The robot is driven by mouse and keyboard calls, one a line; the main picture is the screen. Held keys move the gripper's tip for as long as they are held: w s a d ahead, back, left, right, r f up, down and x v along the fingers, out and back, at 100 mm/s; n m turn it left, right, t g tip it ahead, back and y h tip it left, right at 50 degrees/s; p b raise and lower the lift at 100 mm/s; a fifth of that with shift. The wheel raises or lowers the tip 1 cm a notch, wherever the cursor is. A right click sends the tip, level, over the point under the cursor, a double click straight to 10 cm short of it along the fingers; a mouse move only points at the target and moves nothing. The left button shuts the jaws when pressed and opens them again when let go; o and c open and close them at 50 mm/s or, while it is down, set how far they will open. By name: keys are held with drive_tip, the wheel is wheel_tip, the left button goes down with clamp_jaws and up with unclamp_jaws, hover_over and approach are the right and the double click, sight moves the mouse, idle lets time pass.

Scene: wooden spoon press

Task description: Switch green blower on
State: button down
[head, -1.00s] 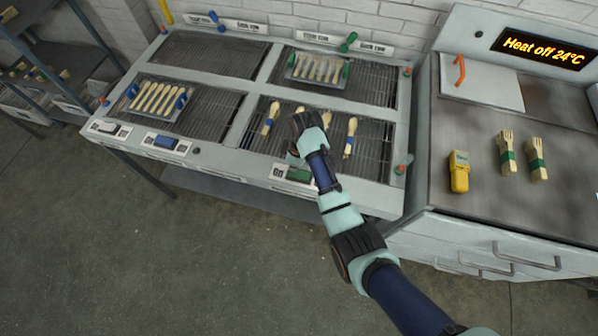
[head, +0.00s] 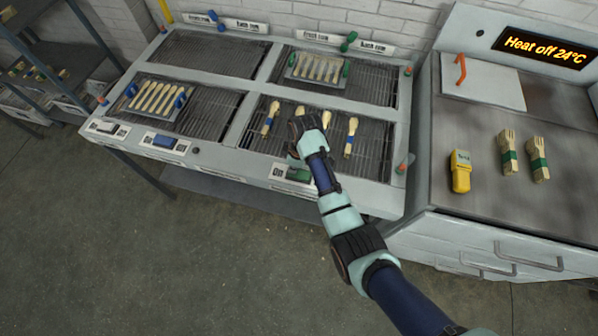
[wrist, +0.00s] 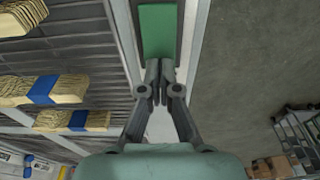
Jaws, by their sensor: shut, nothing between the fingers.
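The green blower switch (head: 299,175) sits on the front rail of the drying rack, right of the blue switch. A small label beside it reads "On". In the wrist view the switch is a green rectangle (wrist: 158,32) just beyond my fingertips. My gripper (wrist: 160,72) is shut and empty, its fingertips close to the near end of the switch. I cannot tell whether they touch it. In the head view my wrist is above the front right rack bay and hides the fingers.
Several spoons with blue bands (head: 271,118) lie on the front right mesh, close to my wrist. A blue switch (head: 165,143) is farther left on the rail. A bench (head: 480,210) with a yellow device (head: 460,172) and banded forks stands to the right.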

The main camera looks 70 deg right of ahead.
drive_tip(key=shift+f, duration=0.35)
wheel_tip(320, 180, up, 7)
drive_tip(key=p, duration=0.7)
drive_tip(key=shift+r, duration=0.15)
idle(0.5)
